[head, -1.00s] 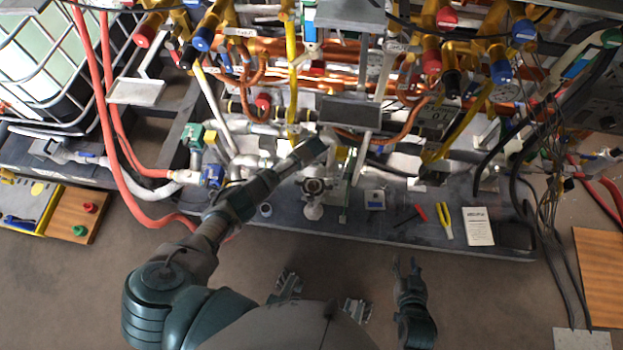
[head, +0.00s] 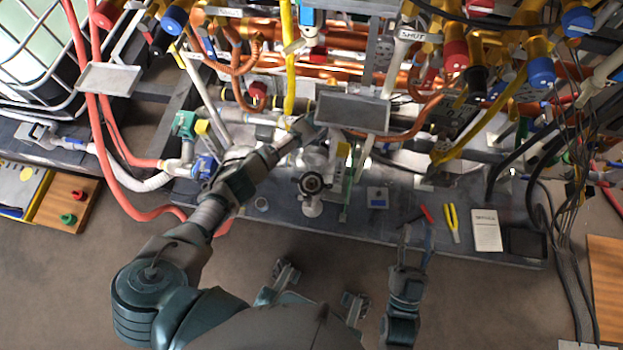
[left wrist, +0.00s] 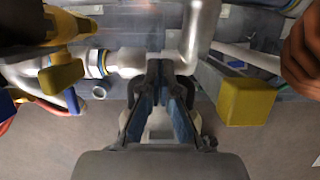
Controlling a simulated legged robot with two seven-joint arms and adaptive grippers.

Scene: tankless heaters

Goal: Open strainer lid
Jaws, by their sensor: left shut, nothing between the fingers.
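A pale metal fitting with a dark round ring (head: 312,182) stands upright at the front of the grey bench, near the middle of the head view. It may be the strainer; I cannot make out a separate lid or tell its state. My left gripper (head: 303,130) reaches in from the left, above and behind this fitting. In the left wrist view its fingertips (left wrist: 159,66) meet with nothing between them, in front of a silver pipe (left wrist: 200,35). My right gripper (head: 415,237) is open and empty, over the bench's front edge.
A yellow block (left wrist: 246,101) is right of the left fingers. Pipes and valves crowd the back, with a flat grey plate (head: 352,111) near the left gripper. Yellow-handled pliers (head: 451,220) and a white booklet (head: 487,230) lie at right.

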